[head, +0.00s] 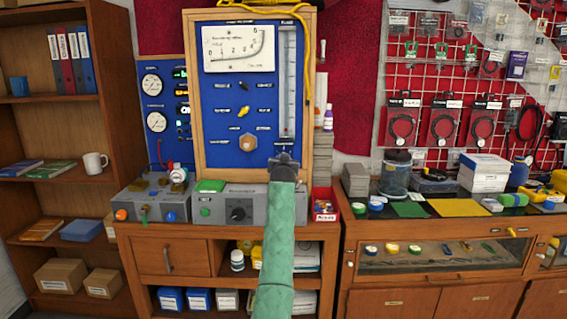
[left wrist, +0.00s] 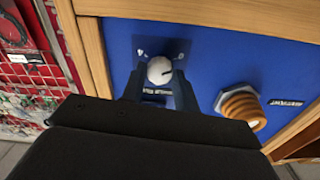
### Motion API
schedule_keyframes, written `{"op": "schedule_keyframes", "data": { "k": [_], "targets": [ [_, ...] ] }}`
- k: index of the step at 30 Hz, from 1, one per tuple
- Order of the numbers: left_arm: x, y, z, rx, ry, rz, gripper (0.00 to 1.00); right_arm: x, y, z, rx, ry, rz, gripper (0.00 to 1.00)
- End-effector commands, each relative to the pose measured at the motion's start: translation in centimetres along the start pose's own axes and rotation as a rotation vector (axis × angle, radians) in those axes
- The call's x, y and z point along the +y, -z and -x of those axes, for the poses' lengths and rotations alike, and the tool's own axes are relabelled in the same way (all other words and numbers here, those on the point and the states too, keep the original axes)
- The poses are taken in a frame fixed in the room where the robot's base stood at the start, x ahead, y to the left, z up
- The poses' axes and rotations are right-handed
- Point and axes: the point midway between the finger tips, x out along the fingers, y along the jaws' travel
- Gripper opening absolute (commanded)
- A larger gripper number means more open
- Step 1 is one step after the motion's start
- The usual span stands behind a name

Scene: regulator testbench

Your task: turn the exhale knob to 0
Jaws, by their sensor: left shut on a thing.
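A round white knob (left wrist: 159,69) with a short dark pointer mark sits on the blue panel (head: 223,110), at its lower right corner below the tall glass tube. In the left wrist view its mark points to the right of the picture. My left gripper (head: 284,158) reaches the panel there, and in the left wrist view its fingers (left wrist: 160,82) stand on either side of the knob, shut on it. The small label beneath is too blurred and partly covered to read. In the head view my gripper hides the knob. My right gripper is in neither view.
Grey control boxes (head: 234,213) stand on the bench below, with a red bin (head: 325,204) at right.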

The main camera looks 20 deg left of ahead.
Motion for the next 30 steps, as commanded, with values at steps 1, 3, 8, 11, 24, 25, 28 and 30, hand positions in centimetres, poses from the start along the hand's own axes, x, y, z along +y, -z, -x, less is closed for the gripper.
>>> {"op": "schedule_keyframes", "data": {
  "k": [1,3,8,11,24,25,28,30],
  "targets": [
    [0.15,-0.58,0.01,-0.007,-0.001,0.021,0.08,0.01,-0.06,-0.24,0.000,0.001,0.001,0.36],
    [0.13,-0.57,0.00,-0.008,-0.001,0.043,0.08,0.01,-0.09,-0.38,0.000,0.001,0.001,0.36],
    [0.12,-0.54,-0.01,-0.008,-0.001,0.076,0.08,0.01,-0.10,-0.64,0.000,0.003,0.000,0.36],
    [0.11,-0.54,-0.01,-0.008,-0.001,0.085,0.07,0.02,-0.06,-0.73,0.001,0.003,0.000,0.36],
    [0.11,-0.53,0.00,-0.007,-0.001,0.088,0.42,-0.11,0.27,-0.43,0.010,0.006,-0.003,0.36],
    [0.11,-0.50,0.00,-0.007,-0.001,0.087,0.48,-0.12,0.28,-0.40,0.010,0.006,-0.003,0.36],
    [0.08,-0.36,0.00,-0.005,-0.001,0.087,0.52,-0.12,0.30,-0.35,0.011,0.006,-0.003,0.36],
    [0.06,-0.28,0.00,-0.004,-0.001,0.087,0.52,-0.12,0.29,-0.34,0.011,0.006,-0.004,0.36]
  ]
}}
